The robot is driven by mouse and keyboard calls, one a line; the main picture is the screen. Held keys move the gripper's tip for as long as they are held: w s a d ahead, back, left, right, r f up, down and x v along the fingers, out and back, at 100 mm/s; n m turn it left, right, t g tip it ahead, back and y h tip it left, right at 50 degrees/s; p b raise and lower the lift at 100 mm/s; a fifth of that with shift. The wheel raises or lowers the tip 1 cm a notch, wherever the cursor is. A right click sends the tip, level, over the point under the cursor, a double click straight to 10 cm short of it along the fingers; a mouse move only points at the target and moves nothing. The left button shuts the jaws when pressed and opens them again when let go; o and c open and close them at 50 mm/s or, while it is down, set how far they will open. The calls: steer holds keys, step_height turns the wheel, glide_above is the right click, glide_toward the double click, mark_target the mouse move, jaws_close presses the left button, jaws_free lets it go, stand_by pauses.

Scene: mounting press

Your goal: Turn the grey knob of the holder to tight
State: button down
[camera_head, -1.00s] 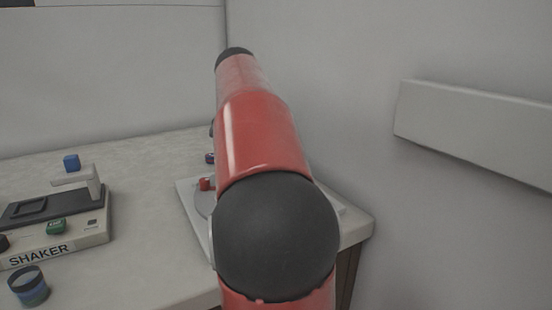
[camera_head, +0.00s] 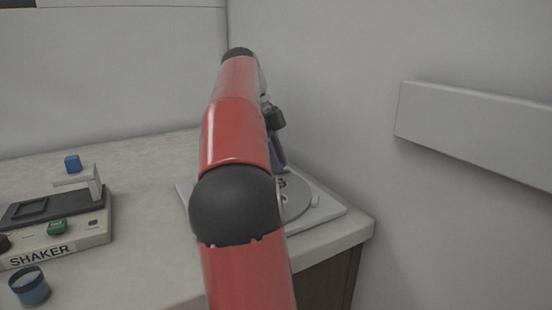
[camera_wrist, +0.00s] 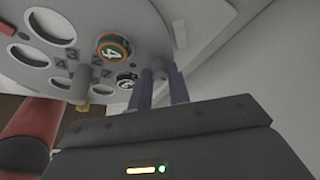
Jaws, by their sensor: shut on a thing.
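The holder is a round grey disc (camera_wrist: 88,18) with several round openings and printed numbers. In the head view the disc (camera_head: 297,203) is partly hidden behind my red arm. My gripper (camera_wrist: 159,77) reaches over the disc with its two purple fingers. They are shut on a small grey knob (camera_wrist: 158,64), seen at the fingertips near the disc's edge. The knob's tight or loose setting cannot be read. In the head view my gripper (camera_head: 278,157) shows just right of my arm.
An orange-rimmed green piece marked 4 (camera_wrist: 114,47) sits in the disc. A grey post (camera_wrist: 81,84) stands nearby. A pale base plate (camera_head: 330,214) lies under the disc by the table corner, close to the wall. A shaker (camera_head: 60,225) stands at left, with clear table between.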

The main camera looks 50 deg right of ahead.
steer(key=shift+m+y, duration=0.3)
steer(key=shift+m, duration=0.3)
steer(key=c, duration=1.3)
jaws_free()
